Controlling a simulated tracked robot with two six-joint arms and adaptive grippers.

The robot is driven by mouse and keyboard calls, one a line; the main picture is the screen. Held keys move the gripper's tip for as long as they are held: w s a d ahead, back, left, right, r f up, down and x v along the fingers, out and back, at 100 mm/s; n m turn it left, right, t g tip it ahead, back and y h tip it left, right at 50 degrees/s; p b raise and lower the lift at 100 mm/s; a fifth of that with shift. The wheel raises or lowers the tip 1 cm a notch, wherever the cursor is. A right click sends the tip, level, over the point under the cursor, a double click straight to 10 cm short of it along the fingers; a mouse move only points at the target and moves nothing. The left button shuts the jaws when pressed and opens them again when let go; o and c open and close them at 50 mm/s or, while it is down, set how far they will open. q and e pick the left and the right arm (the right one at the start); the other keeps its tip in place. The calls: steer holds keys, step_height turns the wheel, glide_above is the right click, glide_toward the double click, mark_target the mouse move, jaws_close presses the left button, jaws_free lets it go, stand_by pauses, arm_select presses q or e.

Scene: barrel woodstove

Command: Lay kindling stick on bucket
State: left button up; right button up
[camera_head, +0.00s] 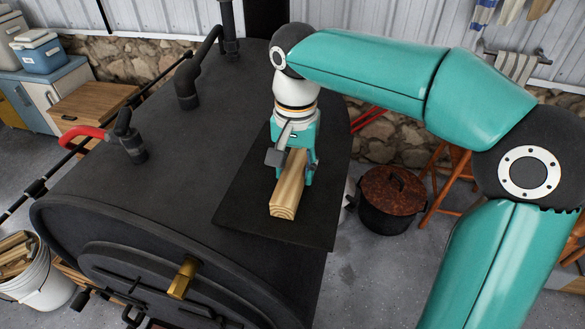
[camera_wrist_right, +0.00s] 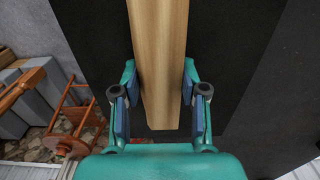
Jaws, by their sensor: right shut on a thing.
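A light wooden kindling stick (camera_head: 287,193) is over the flat black plate on top of the stove in the head view. My right gripper (camera_head: 291,169) points down and is shut on the stick near its far end. In the right wrist view, the gripper's fingers (camera_wrist_right: 160,112) flank the stick (camera_wrist_right: 158,50) on both sides. I cannot tell whether the stick touches the plate. A white bucket (camera_head: 52,287) stands at the lower left, beside the stove, with several wood pieces in it. It is partly cut off by the picture's edge. My left gripper is not in view.
The black barrel stove (camera_head: 130,200) fills the middle, with stovepipes (camera_head: 186,85) and a brass handle (camera_head: 183,277) on its front. A rusty-lidded pot (camera_head: 394,190) stands on the right. A red-handled tool (camera_head: 82,133) is at the left.

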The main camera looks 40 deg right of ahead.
steer(key=o, duration=1.1)
steer(key=shift+o, duration=0.2)
